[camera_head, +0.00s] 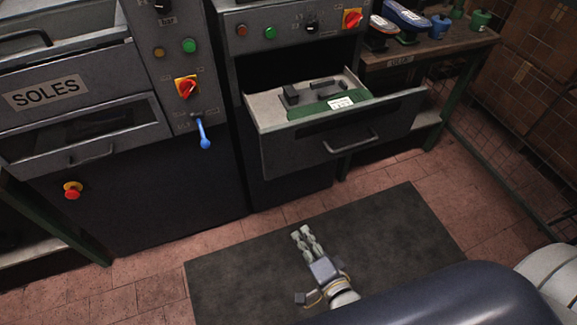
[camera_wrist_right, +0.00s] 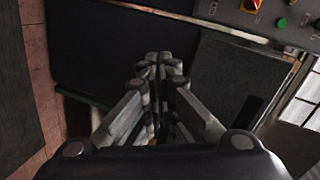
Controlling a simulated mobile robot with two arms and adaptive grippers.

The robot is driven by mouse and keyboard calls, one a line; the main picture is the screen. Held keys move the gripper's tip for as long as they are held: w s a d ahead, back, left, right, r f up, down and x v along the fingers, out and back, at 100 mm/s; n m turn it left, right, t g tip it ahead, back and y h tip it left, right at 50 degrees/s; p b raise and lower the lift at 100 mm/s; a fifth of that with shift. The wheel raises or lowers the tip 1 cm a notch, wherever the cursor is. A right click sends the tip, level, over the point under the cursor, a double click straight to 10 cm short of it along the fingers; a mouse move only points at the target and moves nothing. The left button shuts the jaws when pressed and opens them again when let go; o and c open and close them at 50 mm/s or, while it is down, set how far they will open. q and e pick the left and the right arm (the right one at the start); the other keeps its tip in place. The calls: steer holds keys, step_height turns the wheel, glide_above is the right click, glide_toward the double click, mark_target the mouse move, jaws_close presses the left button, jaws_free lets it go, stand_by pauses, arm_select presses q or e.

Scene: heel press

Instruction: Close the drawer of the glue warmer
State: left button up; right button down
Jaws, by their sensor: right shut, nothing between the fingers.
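The glue warmer's drawer (camera_head: 345,131) is pulled out from the grey cabinet in the middle of the head view. Its front has a bar handle (camera_head: 351,141). A green block with dark parts and a white label (camera_head: 340,102) lies inside it. My right gripper (camera_head: 301,231) is shut and empty, below and in front of the drawer, above the dark mat in the head view. Its shut fingers (camera_wrist_right: 160,60) also show in the right wrist view. It is apart from the drawer. My left gripper is not in view.
A machine with a "SOLES" drawer (camera_head: 85,124) stands at the left, with a blue lever (camera_head: 202,133) on its side. A wooden bench (camera_head: 440,50) with shoes and pots stands at the right, near a wire fence (camera_head: 500,185). The dark mat (camera_head: 240,275) in front is clear.

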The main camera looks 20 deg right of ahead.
step_height(320, 180, up, 12)
steer(key=w+d+m+t, duration=0.1)
steer(key=d+m+t, duration=0.1)
steer(key=m+t, duration=0.15)
steer(key=p, duration=0.2)
glide_toward(285, 155)
steer(key=shift+h, duration=0.3)
steer(key=w, duration=0.4)
steer(key=w+a, duration=0.1)
steer(key=w, duration=0.2)
steer(key=shift+r, duration=0.25)
